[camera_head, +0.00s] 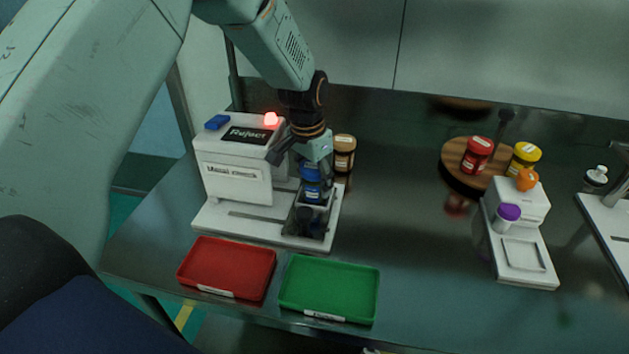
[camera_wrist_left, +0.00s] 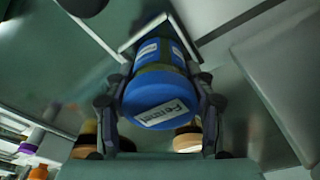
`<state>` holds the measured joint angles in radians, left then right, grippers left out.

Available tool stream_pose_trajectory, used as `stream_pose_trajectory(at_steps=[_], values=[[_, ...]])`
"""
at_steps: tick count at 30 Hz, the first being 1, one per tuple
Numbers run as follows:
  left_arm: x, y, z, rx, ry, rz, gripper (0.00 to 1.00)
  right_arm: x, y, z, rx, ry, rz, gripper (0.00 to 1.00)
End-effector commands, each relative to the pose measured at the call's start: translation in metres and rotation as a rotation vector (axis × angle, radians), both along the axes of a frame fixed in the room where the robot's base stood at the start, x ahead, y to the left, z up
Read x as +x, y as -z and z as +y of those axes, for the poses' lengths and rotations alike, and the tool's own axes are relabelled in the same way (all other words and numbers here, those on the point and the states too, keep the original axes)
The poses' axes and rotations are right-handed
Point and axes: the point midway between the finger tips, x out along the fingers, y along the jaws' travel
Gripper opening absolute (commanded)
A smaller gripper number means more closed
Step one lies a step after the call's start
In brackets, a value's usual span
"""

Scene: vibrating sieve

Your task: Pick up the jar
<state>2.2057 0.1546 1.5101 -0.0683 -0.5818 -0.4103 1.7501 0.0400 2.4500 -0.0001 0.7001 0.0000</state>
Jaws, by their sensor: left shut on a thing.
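A jar with a blue lid and a white label (camera_head: 312,192) stands at the front right of the white visual check machine. My left gripper (camera_head: 308,205) reaches down over it and is shut on it. In the left wrist view the blue jar (camera_wrist_left: 158,95) lies between the two fingers of my left gripper (camera_wrist_left: 160,110), with one finger on each side of its lid. My right gripper is not in view.
The machine (camera_head: 235,178) has a "Reject" display and a lit red lamp (camera_head: 270,118). A brown jar (camera_head: 344,153) stands behind the gripper. A red tray (camera_head: 228,294) and a green tray (camera_head: 330,316) lie in front. A round wooden turntable (camera_head: 455,176) holds jars at right, beside a white scale (camera_head: 524,278).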

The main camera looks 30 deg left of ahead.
Motion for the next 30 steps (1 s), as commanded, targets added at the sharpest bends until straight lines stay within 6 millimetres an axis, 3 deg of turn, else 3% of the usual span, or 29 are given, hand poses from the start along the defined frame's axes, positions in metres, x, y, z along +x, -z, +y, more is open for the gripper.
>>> stream_pose_trajectory(at_steps=[5,18,24,30], values=[[0.0,-0.007,0.0,0.0,0.0,-0.001,0.15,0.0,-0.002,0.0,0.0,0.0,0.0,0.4],[0.0,-0.085,0.0,0.0,0.0,-0.002,0.15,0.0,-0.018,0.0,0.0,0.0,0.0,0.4],[0.0,-0.1,0.0,0.0,0.0,0.0,0.15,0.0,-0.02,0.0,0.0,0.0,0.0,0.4],[-0.004,-0.1,-0.004,-0.001,-0.008,0.003,0.15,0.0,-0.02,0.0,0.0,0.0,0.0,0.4]])
